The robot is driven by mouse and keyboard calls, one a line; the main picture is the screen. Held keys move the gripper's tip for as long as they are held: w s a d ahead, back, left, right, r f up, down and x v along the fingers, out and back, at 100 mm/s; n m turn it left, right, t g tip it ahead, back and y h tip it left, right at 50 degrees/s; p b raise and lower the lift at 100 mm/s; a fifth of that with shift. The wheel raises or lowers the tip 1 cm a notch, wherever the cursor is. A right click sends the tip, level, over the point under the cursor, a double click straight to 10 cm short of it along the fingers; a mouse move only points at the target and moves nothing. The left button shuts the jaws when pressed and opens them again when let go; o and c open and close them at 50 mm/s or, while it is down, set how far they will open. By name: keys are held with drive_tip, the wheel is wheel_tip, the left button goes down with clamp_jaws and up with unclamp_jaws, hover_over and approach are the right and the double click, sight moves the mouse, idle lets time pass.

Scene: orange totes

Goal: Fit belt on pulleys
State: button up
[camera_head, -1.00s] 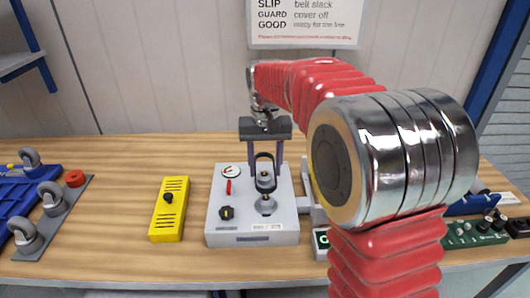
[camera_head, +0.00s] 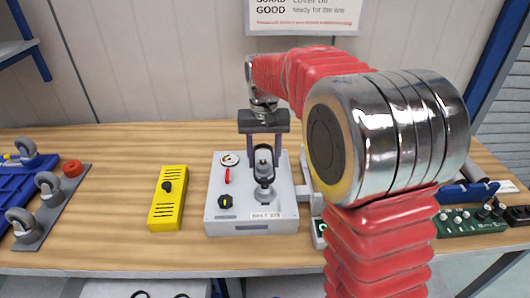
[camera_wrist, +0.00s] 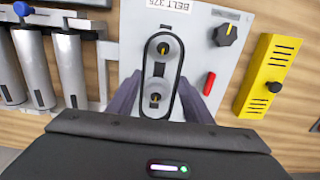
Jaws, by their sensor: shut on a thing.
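The grey belt unit (camera_head: 215,222) stands on the bench with a far pulley (camera_head: 263,161) and a near pulley (camera_head: 264,188). In the wrist view the near pulley (camera_wrist: 164,48) is at the top and the far pulley (camera_wrist: 156,95) is lower. The black belt (camera_wrist: 177,72) forms a long loop around both pulleys in that view; I cannot tell if it sits in their grooves. My gripper (camera_head: 264,155) points down at the far pulley, shut on the belt. Its fingers (camera_wrist: 157,98) lie on either side of the far pulley. The unit carries a gauge (camera_head: 229,159), a red lever (camera_head: 227,176) and a black knob (camera_head: 225,201).
A yellow box (camera_head: 168,205) with a black knob stands left of the unit. Casters on a grey plate (camera_head: 50,215) are at far left. A green board (camera_head: 470,222) is at right. My arm hides part of the right side. Bare wood lies between the yellow box and casters.

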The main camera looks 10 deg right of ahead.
drive_tip(key=shift+f, duration=1.25)
drive_tip(key=shift+f, duration=1.85)
drive_tip(key=o, duration=1.1)
drive_tip(key=shift+r, duration=0.35)
drive_tip(key=shift+r, duration=0.35)
drive_tip(key=shift+r, duration=0.35)
drive_tip(key=shift+r, duration=0.7)
drive_tip(key=shift+r, duration=0.35)
